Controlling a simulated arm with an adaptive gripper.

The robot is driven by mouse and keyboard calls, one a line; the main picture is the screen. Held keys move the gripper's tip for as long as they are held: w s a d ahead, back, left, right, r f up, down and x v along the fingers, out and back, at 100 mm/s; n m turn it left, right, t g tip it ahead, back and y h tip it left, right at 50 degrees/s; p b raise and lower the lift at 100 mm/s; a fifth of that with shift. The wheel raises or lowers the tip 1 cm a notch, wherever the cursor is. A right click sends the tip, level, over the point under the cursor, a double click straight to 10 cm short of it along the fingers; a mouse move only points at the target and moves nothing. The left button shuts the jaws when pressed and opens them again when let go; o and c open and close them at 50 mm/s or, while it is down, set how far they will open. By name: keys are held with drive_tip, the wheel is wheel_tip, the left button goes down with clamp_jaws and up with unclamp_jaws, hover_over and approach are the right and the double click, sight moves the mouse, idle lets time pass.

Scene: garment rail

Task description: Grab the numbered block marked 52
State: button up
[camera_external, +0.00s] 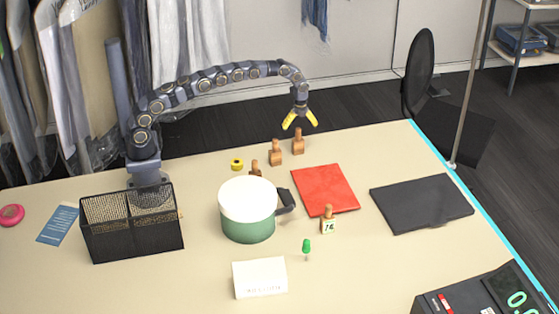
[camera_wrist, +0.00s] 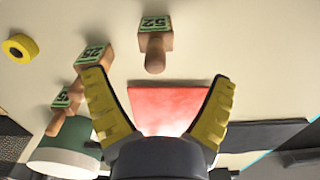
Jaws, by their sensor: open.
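Two wooden blocks with knob handles and green-framed labels stand behind the red folder (camera_external: 325,189). In the wrist view, the right block (camera_wrist: 155,39) has a label that looks like 52 and the left block (camera_wrist: 93,54) one that looks like 25. Their handles point down in that view, so it seems upside down and I cannot tell surely which is 52. The right block (camera_external: 298,144) and left block (camera_external: 276,155) also show in the external view, labels hidden. My gripper (camera_external: 299,124) is open and empty, above and just behind the right block.
A third block (camera_external: 255,169) stands beside the green and white pot (camera_external: 248,225). A block with a label like 16 or 14 (camera_external: 328,222) is in front of the folder. A yellow ring (camera_external: 237,164), black mesh basket (camera_external: 130,235) and dark flat case (camera_external: 421,203) lie around.

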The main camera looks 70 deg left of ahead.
sight(298, 140)
drive_tip(key=f, duration=0.7)
drive_tip(key=shift+s+a, duration=0.2)
drive_tip(key=c, duration=1.3)
